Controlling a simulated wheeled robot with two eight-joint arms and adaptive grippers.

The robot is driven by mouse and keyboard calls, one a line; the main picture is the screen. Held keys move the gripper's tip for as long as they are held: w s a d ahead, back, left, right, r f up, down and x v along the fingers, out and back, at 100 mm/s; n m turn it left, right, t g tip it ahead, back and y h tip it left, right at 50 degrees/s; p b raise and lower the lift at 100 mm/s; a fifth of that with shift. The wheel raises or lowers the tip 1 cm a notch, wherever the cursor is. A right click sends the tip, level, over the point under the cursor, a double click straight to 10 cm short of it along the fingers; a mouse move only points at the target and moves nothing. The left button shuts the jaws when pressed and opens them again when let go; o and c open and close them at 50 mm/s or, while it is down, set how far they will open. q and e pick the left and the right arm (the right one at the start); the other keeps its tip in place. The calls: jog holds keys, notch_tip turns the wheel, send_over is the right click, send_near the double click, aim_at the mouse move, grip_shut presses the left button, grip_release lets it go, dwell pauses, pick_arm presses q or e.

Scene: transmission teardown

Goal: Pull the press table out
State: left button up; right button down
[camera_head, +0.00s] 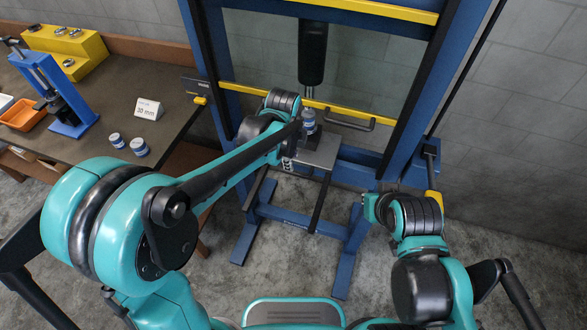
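The press (455,50) is a tall blue frame with yellow crossbars at the back centre. Its press table (322,152) is a grey plate at mid-height. A small silver-and-blue cylindrical part (309,121) stands on the plate, under the black ram (312,55). My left arm reaches across to the press. My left gripper (290,158) is at the plate's left front edge. Its fingers are small and partly hidden by the arm, so I cannot tell whether they grip. My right arm is folded at the lower right. Its gripper fingers do not show.
A dark bar handle (348,120) sits at the lower yellow crossbar. The workbench (115,75) at left holds a small blue press (62,95), an orange tray (22,115), a yellow block (65,48), a sign (149,108) and two small cylinders (128,145). The floor before the press is open.

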aim_at(294, 173)
pick_arm(q)
jog(key=f+b, duration=0.1)
jog(key=f, duration=0.1)
jog(key=w+f+b, duration=0.1)
jog(key=f, duration=0.5)
jog(key=shift+w+d+b, duration=0.25)
jog(key=shift+d+b, duration=0.1)
jog(key=shift+b, duration=0.05)
grip_shut()
